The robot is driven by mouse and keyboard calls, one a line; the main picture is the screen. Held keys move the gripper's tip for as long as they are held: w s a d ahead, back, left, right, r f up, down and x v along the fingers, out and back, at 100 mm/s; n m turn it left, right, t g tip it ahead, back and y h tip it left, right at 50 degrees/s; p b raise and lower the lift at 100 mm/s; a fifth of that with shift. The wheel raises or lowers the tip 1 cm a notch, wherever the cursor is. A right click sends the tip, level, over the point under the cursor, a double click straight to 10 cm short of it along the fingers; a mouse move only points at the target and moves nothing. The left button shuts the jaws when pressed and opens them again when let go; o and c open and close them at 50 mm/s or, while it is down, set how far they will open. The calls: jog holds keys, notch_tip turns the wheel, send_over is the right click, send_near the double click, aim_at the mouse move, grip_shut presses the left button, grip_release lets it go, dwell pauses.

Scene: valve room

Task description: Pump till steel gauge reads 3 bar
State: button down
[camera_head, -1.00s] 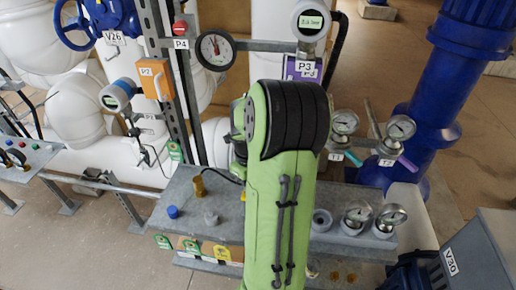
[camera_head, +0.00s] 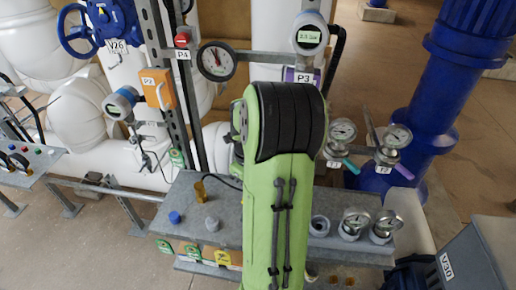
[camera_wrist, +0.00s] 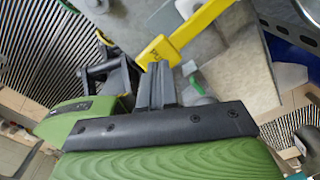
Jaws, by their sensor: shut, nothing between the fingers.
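In the head view two steel-cased gauges, one at the left (camera_head: 342,131) and one at the right (camera_head: 397,137), stand on fittings behind the bench. Two more, a left one (camera_head: 355,222) and a right one (camera_head: 386,226), rest on the bench. Their needles are too small to read. A black-rimmed dial gauge (camera_head: 217,61) hangs by label P4, and a digital gauge (camera_head: 309,34) is above label P3. In the wrist view a yellow bar (camera_wrist: 185,37) passes close beyond my gripper (camera_wrist: 156,85), which is shut and empty. My arm hides the gripper in the head view.
The grey bench (camera_head: 225,215) carries a blue cap (camera_head: 174,217) and a brass fitting (camera_head: 200,190). A large blue pipe (camera_head: 440,90) stands at the right. A blue handwheel (camera_head: 77,29) is at top left. The grey V30 box (camera_head: 450,265) is at lower right.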

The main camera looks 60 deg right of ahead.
jog(key=shift+f, duration=0.15)
jog(key=shift+f+b, duration=2.2)
jog(key=shift+f, duration=0.35)
notch_tip(320, 180, up, 6)
jog(key=p, duration=0.4)
jog(key=shift+f+p, duration=0.25)
jog(key=shift+p, duration=0.1)
jog(key=shift+f, duration=0.2)
notch_tip(320, 180, down, 5)
jog(key=b, duration=0.5)
jog(key=shift+f, duration=0.15)
notch_tip(320, 180, up, 5)
jog(key=p, duration=0.4)
jog(key=shift+r+p, duration=0.2)
jog(key=shift+p, duration=0.2)
